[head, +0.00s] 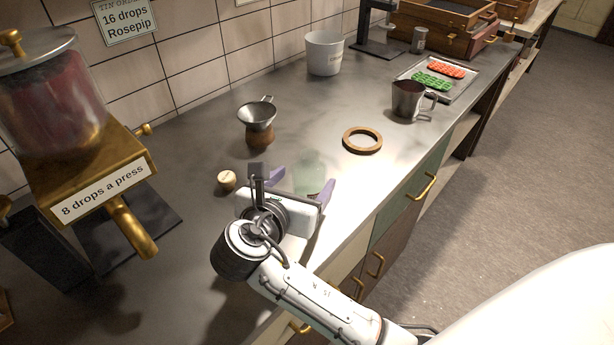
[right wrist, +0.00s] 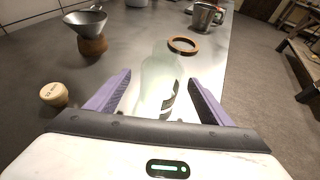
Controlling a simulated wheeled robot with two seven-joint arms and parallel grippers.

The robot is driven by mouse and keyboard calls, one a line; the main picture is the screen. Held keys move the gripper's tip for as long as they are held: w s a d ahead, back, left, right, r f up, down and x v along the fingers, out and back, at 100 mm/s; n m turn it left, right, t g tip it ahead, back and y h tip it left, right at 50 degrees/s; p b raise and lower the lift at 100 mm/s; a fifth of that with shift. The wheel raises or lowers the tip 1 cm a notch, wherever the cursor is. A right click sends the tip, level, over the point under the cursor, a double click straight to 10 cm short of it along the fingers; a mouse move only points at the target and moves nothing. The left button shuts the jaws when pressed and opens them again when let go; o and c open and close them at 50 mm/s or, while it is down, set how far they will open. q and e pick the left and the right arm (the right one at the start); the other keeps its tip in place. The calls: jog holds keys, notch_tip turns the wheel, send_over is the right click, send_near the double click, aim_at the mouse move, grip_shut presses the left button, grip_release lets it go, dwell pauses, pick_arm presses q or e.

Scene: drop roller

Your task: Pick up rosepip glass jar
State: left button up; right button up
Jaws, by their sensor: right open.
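The glass jar (right wrist: 160,82), pale green and see-through with a dark and white label, stands on the counter between the fingers of my right gripper (right wrist: 155,98) in the right wrist view. The fingers are purple, open, and one lies on each side of it; I cannot tell whether they touch it. In the head view the jar (head: 310,177) is faint and partly hidden behind my right gripper (head: 301,186). A small round wooden stopper (head: 227,180) lies to the left of the gripper. My left gripper is not in view.
A metal funnel on a wooden stand (head: 259,122), a wooden ring (head: 362,141), a metal jug (head: 408,100) and a white bucket (head: 324,53) stand farther back. A brass dispenser (head: 95,165) labelled "8 drops a press" is at left. The counter's right edge is close.

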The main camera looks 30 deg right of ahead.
jog(key=x, duration=0.5)
jog(key=r+x, duration=0.1)
jog(key=x, duration=0.1)
jog(key=shift+w+d+f, duration=0.15)
jog(key=shift+w+d, duration=0.1)
jog(key=shift+d, duration=0.2)
jog(key=c, duration=1.2)
